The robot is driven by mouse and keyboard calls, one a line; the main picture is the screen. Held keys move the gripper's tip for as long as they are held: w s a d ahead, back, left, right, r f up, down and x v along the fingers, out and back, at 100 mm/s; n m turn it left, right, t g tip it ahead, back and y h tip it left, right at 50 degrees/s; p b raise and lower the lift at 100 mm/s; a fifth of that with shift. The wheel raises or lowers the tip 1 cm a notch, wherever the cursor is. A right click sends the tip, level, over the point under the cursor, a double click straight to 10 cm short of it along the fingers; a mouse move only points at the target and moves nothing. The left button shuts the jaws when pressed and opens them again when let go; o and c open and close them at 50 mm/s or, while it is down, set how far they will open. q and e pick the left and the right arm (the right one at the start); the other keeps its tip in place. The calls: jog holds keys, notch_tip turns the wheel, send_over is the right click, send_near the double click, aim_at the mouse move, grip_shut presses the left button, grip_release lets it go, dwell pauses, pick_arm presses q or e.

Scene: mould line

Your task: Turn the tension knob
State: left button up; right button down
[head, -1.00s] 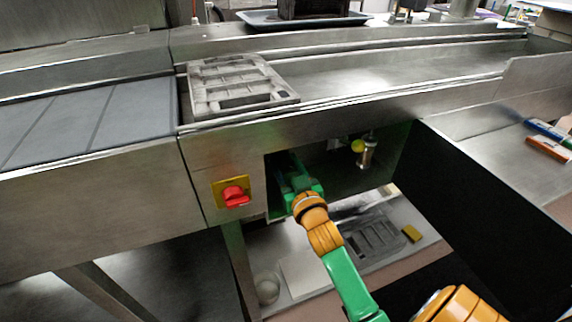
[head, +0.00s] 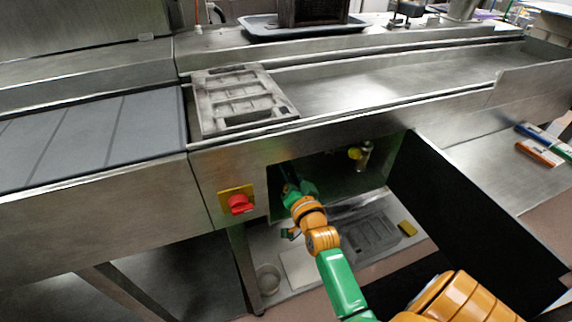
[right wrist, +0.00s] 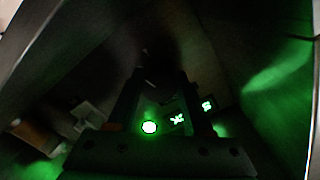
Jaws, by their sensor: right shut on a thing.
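My right gripper (head: 286,174) reaches into the dark open compartment (head: 340,185) below the conveyor trough. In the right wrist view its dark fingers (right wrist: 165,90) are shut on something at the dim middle. I take this to be the tension knob, but its shape and any turn are too dark to make out. In the head view the arm hides that spot. My left gripper is not in view.
A red rotary switch (head: 240,203) on a yellow plate sits left of the opening. A black open door (head: 470,215) stands to the right. A yellow-green knob (head: 355,153) and metal fitting (head: 365,157) hang inside. A grey mould (head: 240,98) lies above.

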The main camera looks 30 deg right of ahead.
jog(key=shift+r+m+p, duration=0.1)
jog(key=shift+m+p, duration=0.45)
jog(key=shift+m, duration=0.95)
jog(key=shift+c, duration=1.5)
grip_release()
jog(key=v, duration=0.7)
